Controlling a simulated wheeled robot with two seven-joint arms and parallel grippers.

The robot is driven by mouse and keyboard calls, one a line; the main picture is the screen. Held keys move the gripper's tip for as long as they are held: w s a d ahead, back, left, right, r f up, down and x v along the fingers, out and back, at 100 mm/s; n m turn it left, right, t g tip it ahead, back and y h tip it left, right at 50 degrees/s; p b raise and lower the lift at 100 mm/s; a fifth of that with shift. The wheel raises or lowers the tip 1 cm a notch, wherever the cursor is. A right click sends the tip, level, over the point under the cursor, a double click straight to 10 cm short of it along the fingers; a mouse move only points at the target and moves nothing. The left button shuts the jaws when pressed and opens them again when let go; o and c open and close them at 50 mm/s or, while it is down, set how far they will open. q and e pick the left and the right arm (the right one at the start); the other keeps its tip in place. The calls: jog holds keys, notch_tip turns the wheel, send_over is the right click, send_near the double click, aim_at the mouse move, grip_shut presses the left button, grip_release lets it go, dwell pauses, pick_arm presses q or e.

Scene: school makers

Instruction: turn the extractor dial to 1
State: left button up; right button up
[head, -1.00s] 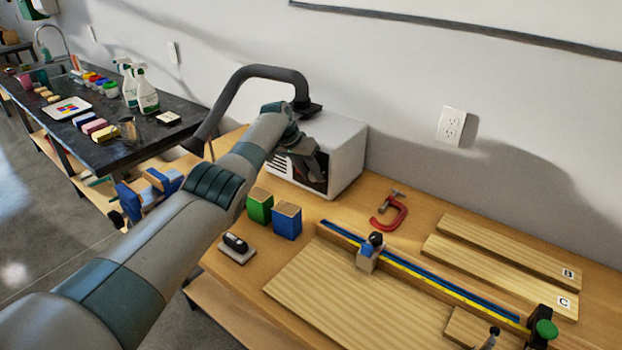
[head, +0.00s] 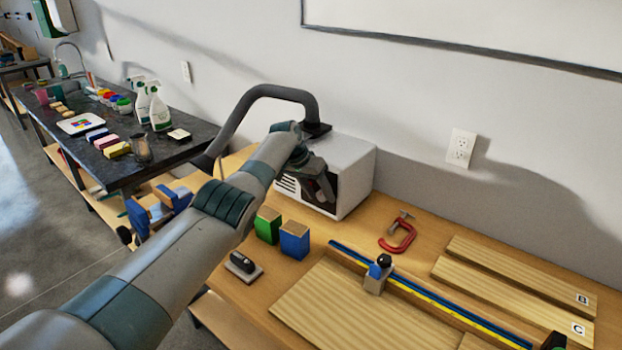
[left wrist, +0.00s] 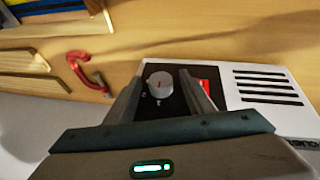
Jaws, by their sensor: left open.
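The extractor is a white box (head: 352,160) against the wall at the back of the wooden bench, with a grey hose over it. In the head view the gripper (head: 322,188) is at the extractor's front and hides the dial. My right gripper is not in view.
A red switch (left wrist: 204,87) sits close beside one finger. A red clamp (head: 398,236), green block (head: 267,225), blue block (head: 294,240) and a small black-handled tool (head: 243,264) lie on the bench. Boards and a blue-yellow rail (head: 430,298) fill its right side.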

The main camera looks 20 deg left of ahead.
pick_arm(q)
jog(key=shift+r, duration=0.15)
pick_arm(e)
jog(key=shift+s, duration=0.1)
pick_arm(q)
jog(key=shift+p+v, duration=0.4)
jog(key=shift+v, duration=0.8)
jog(key=b+v, duration=0.2)
jog(key=v, duration=1.2)
jog(key=shift+r, duration=0.3)
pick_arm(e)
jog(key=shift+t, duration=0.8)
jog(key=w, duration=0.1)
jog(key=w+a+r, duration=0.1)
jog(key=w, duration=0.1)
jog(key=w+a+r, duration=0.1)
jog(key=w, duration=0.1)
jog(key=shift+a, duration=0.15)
pick_arm(q)
jog(key=shift+s+a, duration=0.1)
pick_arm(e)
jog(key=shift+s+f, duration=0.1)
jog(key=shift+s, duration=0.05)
pick_arm(q)
jog(key=shift+s+f, duration=0.1)
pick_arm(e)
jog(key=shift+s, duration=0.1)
